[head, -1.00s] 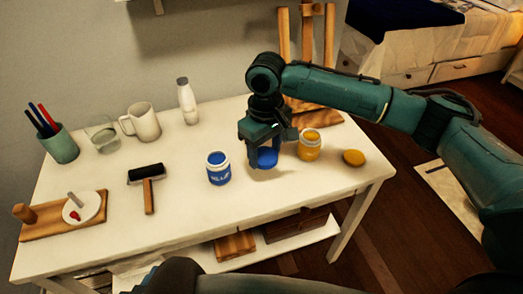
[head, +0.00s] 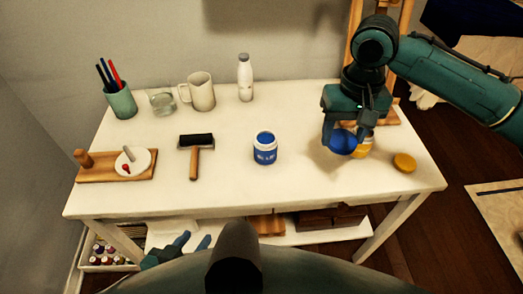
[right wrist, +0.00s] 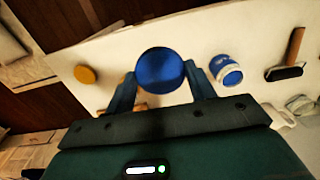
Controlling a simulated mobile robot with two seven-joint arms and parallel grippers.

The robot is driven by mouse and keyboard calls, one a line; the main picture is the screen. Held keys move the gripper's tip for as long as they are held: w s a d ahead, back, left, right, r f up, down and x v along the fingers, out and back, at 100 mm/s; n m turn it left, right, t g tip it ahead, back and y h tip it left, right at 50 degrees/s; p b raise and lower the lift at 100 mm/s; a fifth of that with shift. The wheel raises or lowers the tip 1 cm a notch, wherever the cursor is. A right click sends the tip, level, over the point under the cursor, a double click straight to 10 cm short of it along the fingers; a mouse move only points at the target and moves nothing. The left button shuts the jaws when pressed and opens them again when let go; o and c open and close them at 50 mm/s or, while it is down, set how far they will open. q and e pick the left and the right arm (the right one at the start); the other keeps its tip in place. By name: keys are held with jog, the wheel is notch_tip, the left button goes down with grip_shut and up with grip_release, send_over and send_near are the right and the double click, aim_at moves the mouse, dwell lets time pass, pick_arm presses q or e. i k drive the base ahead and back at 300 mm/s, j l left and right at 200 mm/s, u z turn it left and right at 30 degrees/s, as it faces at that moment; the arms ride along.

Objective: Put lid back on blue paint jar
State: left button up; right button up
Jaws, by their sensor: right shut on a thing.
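The blue paint jar (head: 265,149) stands upright and open on the white table; it also shows in the right wrist view (right wrist: 227,72). My right gripper (head: 343,138) is shut on the round blue lid (head: 342,143), holding it above the table to the right of the blue jar. In the right wrist view the lid (right wrist: 160,75) sits between the two fingertips, apart from the jar. My left gripper (head: 193,241) is low at the front edge of the head view, below the tabletop, with its fingers apart and empty.
A yellow jar (head: 364,148) is partly hidden behind the held lid, with a yellow lid (head: 404,162) to its right. A roller (head: 196,145), palette board (head: 110,168), mug (head: 200,92), bottle (head: 245,78), glass (head: 161,102) and pen cup (head: 121,102) stand left and back. The table front is clear.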

aim_at(266, 142)
jog(key=l+u, duration=0.1)
jog(key=u, duration=1.1)
jog(key=k+l, duration=0.2)
jog(key=l, duration=0.2)
jog(key=k+l, duration=0.25)
jog(key=l, duration=0.15)
jog(key=k+l, duration=0.2)
jog(key=l, duration=0.2)
jog(key=i+l, duration=0.35)
jog(key=l, duration=0.2)
